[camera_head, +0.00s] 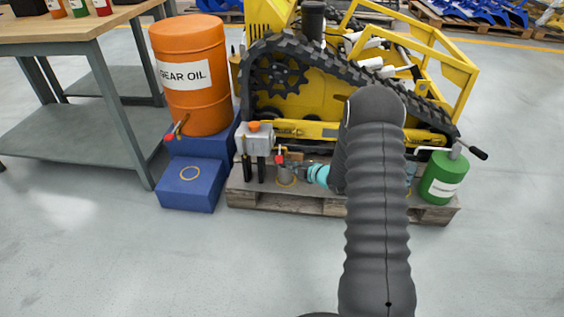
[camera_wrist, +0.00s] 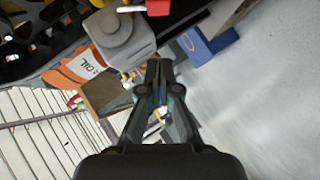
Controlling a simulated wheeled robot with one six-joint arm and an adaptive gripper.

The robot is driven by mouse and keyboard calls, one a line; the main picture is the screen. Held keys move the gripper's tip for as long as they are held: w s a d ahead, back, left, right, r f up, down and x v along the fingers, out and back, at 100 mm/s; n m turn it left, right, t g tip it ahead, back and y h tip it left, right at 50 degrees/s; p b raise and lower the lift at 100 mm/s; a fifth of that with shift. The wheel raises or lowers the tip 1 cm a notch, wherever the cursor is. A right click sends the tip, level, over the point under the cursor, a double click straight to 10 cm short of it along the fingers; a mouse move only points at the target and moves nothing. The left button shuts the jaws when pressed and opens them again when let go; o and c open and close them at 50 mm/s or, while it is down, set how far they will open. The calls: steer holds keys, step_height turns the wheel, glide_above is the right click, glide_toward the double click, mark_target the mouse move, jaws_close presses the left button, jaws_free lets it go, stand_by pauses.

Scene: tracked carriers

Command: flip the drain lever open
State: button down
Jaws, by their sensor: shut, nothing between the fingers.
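A small red handle (camera_head: 279,159) on a pale fitting sits low at the machine's front, beside a grey box (camera_head: 254,137) with an orange cap; it looks like the drain lever. In the wrist view, a red piece (camera_wrist: 158,6) shows at the top edge beside a grey housing (camera_wrist: 120,35).
An orange gear oil drum (camera_head: 188,75), with a red-handled tap (camera_head: 176,131), stands on a blue stand (camera_head: 190,185) to the left. A green can (camera_head: 444,178) stands on the pallet (camera_head: 300,203) at right. A workbench (camera_head: 75,24) is at far left. The front floor is clear.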

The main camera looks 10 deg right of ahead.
mark_target(276, 160)
steer(key=shift+w+a+f, duration=0.35)
steer(key=shift+w+f, duration=0.4)
steer(key=shift+w, duration=0.6)
steer(key=shift+w+a+f, duration=0.3)
steer(key=shift+w+f, duration=0.45)
steer(key=shift+w, duration=0.6)
steer(key=shift+w+a+f, duration=0.35)
steer(key=shift+w+f, duration=0.4)
steer(key=shift+w, duration=0.6)
